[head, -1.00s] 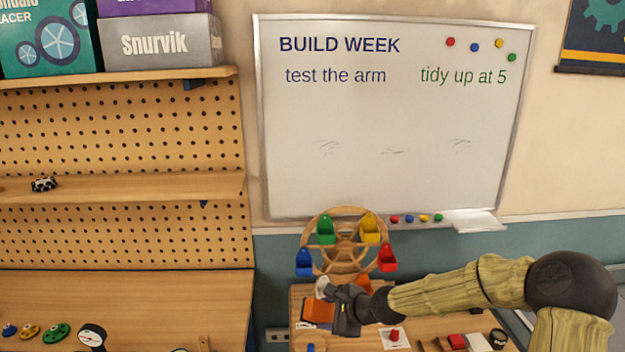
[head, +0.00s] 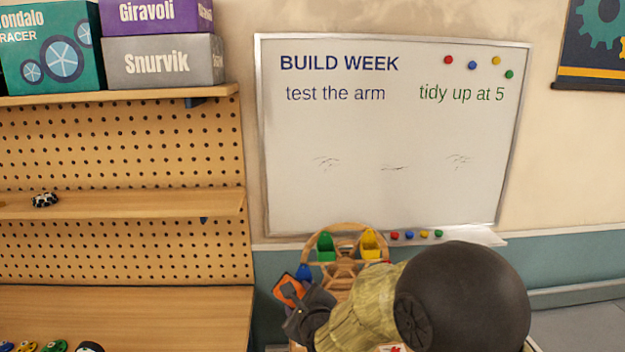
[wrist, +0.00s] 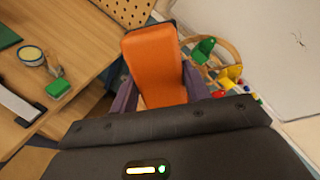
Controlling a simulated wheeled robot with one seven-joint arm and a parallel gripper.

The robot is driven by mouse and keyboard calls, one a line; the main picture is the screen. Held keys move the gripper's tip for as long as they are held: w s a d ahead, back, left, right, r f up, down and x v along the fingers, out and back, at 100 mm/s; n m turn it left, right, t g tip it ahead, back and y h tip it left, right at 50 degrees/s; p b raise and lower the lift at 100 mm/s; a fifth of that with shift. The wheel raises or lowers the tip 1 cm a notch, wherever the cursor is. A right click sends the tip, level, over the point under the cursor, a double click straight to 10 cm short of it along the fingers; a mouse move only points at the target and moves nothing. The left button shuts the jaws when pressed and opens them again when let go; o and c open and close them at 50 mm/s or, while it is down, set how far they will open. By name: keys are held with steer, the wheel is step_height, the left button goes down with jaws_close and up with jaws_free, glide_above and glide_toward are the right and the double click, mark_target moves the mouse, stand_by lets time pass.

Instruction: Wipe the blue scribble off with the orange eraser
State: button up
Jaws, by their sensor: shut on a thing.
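My gripper (head: 300,294) is shut on the orange eraser (head: 287,288), low in the head view, in front of the whiteboard (head: 300,215) and at the left of the toy Ferris wheel. In the wrist view the eraser (wrist: 152,62) sits between the two dark fingers (wrist: 158,92), its broad orange face showing. The whiteboard bears dark blue and green writing. I see no clear blue scribble. The eraser is apart from the board.
The wooden Ferris wheel (head: 340,240) with coloured buckets stands close to my gripper. The board's tray (head: 475,237) and several magnets (head: 410,235) lie along the bottom edge. A pegboard shelf (head: 120,205) and workbench (head: 140,305) are at the left. My arm hides much of the table.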

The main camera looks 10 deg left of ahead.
steer(key=s+a+r+m+t+h, duration=0.1)
steer(key=s+r+t, duration=0.1)
steer(key=r, duration=0.5)
steer(key=s+a+r+m+t+h+p, duration=0.1)
steer(key=s+a+r+t, duration=0.1)
steer(key=r, duration=0.5)
steer(key=shift+s+a+r+m+t+h, duration=0.25)
steer(key=shift+s+m+t, duration=0.2)
steer(key=shift+s, duration=0.9)
